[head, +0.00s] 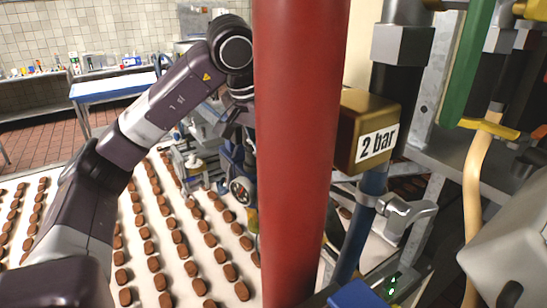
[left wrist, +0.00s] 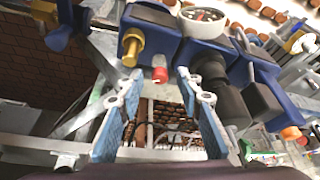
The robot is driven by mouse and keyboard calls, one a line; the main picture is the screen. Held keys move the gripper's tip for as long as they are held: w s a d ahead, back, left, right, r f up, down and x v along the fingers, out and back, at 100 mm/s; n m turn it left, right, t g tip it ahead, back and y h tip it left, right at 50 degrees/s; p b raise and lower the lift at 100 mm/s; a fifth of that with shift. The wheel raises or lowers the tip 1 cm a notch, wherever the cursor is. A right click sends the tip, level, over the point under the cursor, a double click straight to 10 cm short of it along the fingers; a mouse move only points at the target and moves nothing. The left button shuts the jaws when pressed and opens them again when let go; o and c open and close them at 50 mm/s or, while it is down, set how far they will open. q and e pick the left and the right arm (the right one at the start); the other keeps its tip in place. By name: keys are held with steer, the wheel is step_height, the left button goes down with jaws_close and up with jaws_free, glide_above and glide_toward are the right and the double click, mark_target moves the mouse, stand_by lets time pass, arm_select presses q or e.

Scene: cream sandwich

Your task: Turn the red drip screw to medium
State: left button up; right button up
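The red drip screw (left wrist: 159,74) shows in the left wrist view as a small red cap under a blue block (left wrist: 153,32), right of a yellow-brass knob (left wrist: 131,48). My left gripper (left wrist: 160,82) is open, with one blue-padded finger on either side of the screw's line in the picture. Nothing is held between the fingers. I cannot tell whether the tips touch the screw or how deep it sits between them. In the head view my left arm reaches behind a thick red pipe, and the gripper and screw cannot be made out clearly. My right gripper is not in view.
The thick red pipe (head: 297,150) blocks the middle of the head view. A brass "2 bar" block (head: 348,120) is right of it. A round gauge (left wrist: 203,14) and dark cylinders sit right of the screw. Rows of brown sandwiches lie on a white conveyor (head: 70,205).

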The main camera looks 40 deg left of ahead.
arm_select(q)
steer(key=shift+c, duration=0.6)
jaws_close()
steer(key=shift+n, duration=0.3)
